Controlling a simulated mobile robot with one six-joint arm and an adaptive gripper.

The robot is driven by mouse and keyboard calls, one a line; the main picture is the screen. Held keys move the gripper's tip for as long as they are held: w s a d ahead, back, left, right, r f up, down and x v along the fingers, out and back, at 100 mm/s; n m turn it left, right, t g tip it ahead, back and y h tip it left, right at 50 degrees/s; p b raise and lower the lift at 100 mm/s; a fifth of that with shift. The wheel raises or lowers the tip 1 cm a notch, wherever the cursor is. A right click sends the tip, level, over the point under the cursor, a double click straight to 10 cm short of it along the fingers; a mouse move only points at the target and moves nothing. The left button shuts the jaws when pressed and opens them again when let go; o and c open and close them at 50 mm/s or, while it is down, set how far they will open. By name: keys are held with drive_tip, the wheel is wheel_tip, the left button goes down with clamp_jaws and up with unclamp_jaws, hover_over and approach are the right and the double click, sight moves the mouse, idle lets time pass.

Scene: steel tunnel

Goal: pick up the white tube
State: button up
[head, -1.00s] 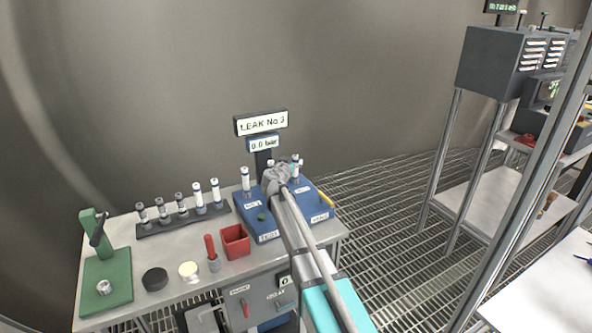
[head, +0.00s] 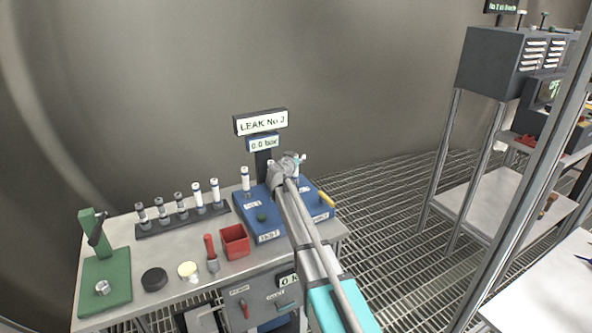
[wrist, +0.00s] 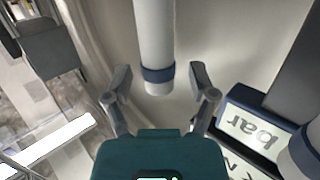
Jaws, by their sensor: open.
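A white tube with a blue band (wrist: 154,40) hangs down from the top of the wrist view, its end between the two fingers of my gripper (wrist: 160,80). The fingers are open, one on each side, with gaps to the tube. In the head view my gripper (head: 289,164) is over the right rear of the blue leak-test fixture (head: 250,219) and hides most of the tube there. Another white tube (head: 245,179) stands upright at the fixture's left. Two more white tubes (head: 215,190) stand in the dark rack (head: 183,222) beside several grey-topped ones.
A sign reading LEAK No 3 (head: 261,122) and a pressure display (head: 263,143) stand behind the fixture. A red bin (head: 235,241), a red-handled tool (head: 210,248) and a green stand (head: 106,275) are on the table's front and left. A metal shelf (head: 448,195) stands right.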

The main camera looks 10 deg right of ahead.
clamp_jaws()
idle(0.3)
drive_tip(key=shift+r, duration=0.2)
wheel_tip(320, 180, up, 2)
drive_tip(key=p, duration=0.2)
drive_tip(key=shift+r+p, duration=0.1)
drive_tip(key=shift+p, duration=0.2)
drive_tip(key=s+a+r+p, duration=0.2)
drive_tip(key=s+r+p, duration=0.8)
drive_tip(key=s, duration=0.3)
drive_tip(key=shift+s+r, duration=0.2)
drive_tip(key=shift+s, duration=0.2)
drive_tip(key=shift+a, duration=0.1)
